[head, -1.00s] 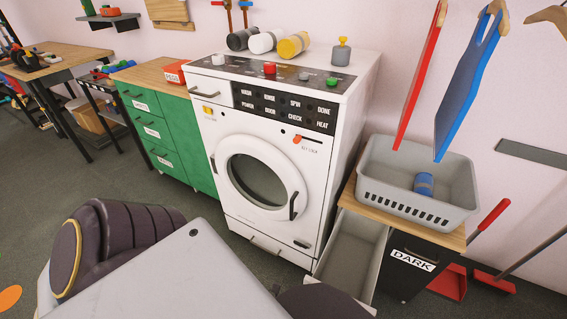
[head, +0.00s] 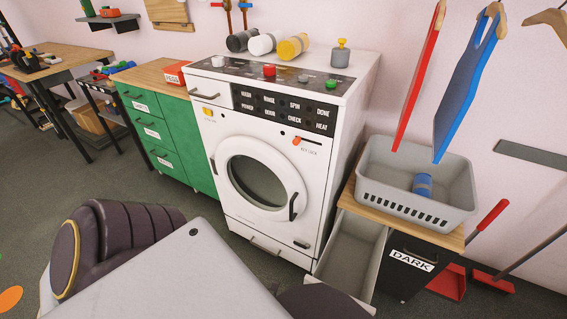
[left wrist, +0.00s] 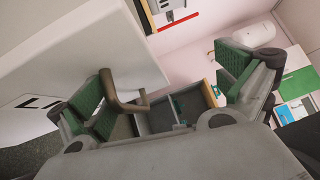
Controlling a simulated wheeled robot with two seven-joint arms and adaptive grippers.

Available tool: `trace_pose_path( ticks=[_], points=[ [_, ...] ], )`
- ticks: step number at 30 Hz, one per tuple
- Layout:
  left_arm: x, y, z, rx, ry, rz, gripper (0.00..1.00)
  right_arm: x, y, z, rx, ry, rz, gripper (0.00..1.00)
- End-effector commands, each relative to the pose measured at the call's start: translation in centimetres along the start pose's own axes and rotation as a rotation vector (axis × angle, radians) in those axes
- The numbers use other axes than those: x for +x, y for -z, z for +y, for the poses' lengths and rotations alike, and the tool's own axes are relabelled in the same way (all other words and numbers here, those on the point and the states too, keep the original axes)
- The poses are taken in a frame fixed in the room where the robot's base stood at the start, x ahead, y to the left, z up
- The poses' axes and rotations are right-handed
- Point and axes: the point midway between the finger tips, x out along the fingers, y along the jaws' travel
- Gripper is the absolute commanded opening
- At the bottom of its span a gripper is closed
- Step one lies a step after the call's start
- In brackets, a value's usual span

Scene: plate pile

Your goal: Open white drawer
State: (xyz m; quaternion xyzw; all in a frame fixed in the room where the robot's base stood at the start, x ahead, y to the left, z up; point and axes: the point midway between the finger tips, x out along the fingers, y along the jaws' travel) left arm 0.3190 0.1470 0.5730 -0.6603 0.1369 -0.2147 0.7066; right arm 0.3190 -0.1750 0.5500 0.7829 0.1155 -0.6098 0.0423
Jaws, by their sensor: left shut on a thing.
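The white drawer (head: 350,256) stands pulled out beside the washing machine in the head view, with its light grey inside showing. Its front is mostly hidden by my own arm. In the left wrist view a white front panel (left wrist: 60,45) carries a brown bar handle (left wrist: 128,104) and a partly seen black-and-white label. My left gripper (left wrist: 172,95) is at this handle and shut on it, with one green-padded finger beside the bar. The left gripper's fingers are hidden in the head view. My right gripper is in neither view.
A black drawer front marked DARK (head: 408,263) is to the right of the open drawer. A grey basket (head: 410,208) holding a blue can (head: 422,184) stands above. The washing machine (head: 262,165) closes off the left side. A red dustpan (head: 447,284) lies at right.

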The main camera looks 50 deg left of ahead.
Motion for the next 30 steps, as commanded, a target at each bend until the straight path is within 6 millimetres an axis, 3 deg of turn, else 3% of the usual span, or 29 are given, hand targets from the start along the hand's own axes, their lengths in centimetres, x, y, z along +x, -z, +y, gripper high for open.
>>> trace_pose_path(
  ticks=[1,4,7,30],
  points=[
    [-11.66,0.98,0.66,0.012,-0.056,0.02,0.79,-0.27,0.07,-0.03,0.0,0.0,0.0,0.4],
    [-11.67,1.07,0.59,0.009,-0.053,0.019,0.6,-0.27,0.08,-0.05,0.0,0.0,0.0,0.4],
    [-11.43,0.98,0.52,0.008,-0.047,0.017,0.32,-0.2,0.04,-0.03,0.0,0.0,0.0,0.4],
    [-11.28,1.09,0.65,0.003,-0.047,0.015,0.32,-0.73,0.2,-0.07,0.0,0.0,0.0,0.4]
  ],
)
